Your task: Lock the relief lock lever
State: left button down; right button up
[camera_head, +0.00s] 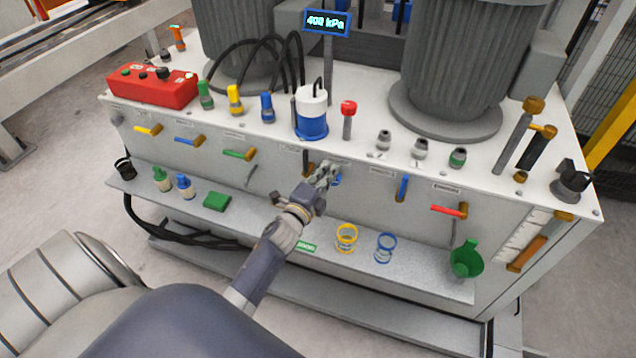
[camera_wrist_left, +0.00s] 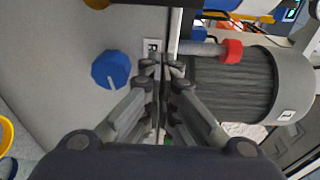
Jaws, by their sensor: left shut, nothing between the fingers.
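My left gripper (camera_head: 326,174) reaches the front panel of the white cabinet, with its fingers closed together and empty. In the left wrist view the closed fingers (camera_wrist_left: 163,68) point at the panel beside a small label. A blue knob (camera_wrist_left: 110,70) is on the panel to their left; in the head view it is partly hidden behind the fingers (camera_head: 337,181). A dark lever with an orange-brown base (camera_head: 307,161) sits just left of the fingers. A blue lever (camera_head: 402,188) hangs down farther right. The labels are too small to read, so I cannot tell which is the relief lock lever.
A red-lever valve (camera_head: 450,210) is at right; yellow (camera_head: 148,130), blue (camera_head: 188,140) and green (camera_head: 238,153) levers are at left. The display (camera_head: 327,22) reads 400 kPa.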

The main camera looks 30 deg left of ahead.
pick_arm(q)
jog(key=a, duration=0.2)
jog(key=a+p, duration=0.1)
jog(key=shift+s, duration=0.25)
jog(key=shift+s+a, duration=0.2)
jog(key=shift+a, duration=0.15)
jog(key=shift+a+r+n, duration=0.15)
jog(key=shift+a+n, duration=0.1)
jog(key=shift+n, duration=0.15)
